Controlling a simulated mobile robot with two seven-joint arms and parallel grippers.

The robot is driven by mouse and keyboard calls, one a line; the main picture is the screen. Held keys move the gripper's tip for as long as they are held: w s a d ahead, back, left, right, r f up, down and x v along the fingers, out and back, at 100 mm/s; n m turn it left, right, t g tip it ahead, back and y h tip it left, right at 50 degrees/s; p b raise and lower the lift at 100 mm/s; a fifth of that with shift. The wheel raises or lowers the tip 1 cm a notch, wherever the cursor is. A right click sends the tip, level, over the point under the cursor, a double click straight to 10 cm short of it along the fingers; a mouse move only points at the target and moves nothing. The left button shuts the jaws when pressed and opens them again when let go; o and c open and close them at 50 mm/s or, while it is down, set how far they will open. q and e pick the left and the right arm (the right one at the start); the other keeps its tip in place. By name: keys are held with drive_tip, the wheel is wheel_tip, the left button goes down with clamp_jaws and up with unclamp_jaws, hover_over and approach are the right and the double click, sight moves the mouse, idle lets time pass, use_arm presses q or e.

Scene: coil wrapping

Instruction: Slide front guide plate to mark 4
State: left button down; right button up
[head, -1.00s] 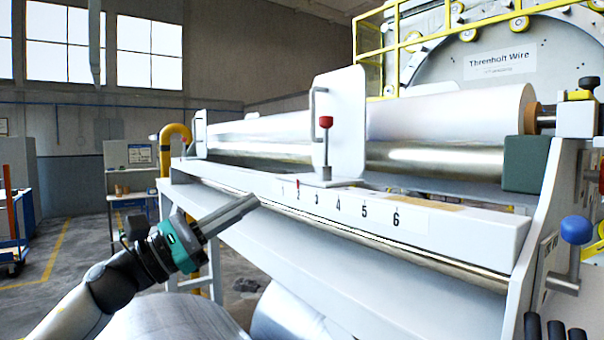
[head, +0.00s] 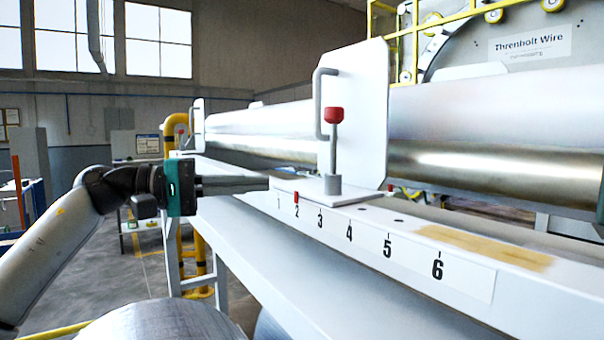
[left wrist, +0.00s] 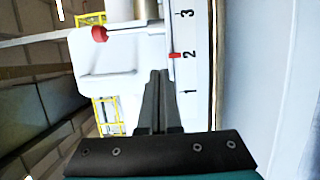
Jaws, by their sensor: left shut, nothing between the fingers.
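The front guide plate (head: 362,115) is an upright white plate with a grey side handle (head: 318,105). Its flat base (head: 300,185) rests on the white rail. A red-knobbed pin (head: 334,115) stands upright on the base. A red pointer (head: 296,197) is at mark 2 of the number scale (head: 350,230); it also shows in the left wrist view (left wrist: 174,55). Mark 4 (head: 349,234) is farther right. My left gripper (head: 266,184) is shut and empty, its tips at the left edge of the base. I cannot tell whether they touch. My right gripper is out of view.
A long shiny roller (head: 490,165) lies behind the rail. Another upright plate (head: 197,125) stands at the far left end. A tan patch (head: 485,247) lies on the rail top above marks 5 and 6. A metal coil (head: 160,322) is below in front.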

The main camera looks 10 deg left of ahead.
use_arm(q)
drive_tip(key=d+p, duration=0.3)
drive_tip(key=d, duration=0.5)
drive_tip(key=shift+w, duration=0.35)
drive_tip(key=shift+a, duration=0.1)
